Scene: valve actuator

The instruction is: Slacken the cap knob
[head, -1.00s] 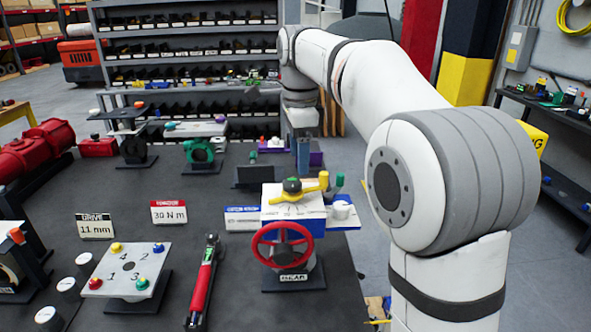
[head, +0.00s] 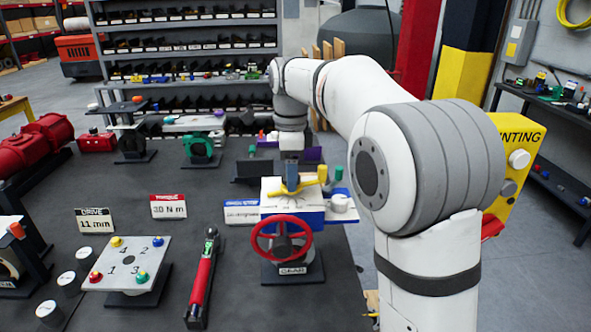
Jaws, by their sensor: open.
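The valve actuator, a white and blue box (head: 290,205) with a red handwheel (head: 282,240) in front, stands on the bench's right part. On its top is a yellow pointer (head: 311,182). The dark green cap knob seen earlier at the pointer's hub is now mostly hidden behind my gripper's finger. My gripper (head: 292,178) points down at the top of the actuator, in line with the cap knob. It is open. Only one finger shows clearly, and I cannot tell whether it touches the knob.
A white round part (head: 340,203) and a green post (head: 338,173) sit at the actuator's right. A red torque wrench (head: 203,280) lies left of it, beside a numbered plate (head: 127,264). Label cards stand behind. Bare dark bench lies between the plate and the wrench.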

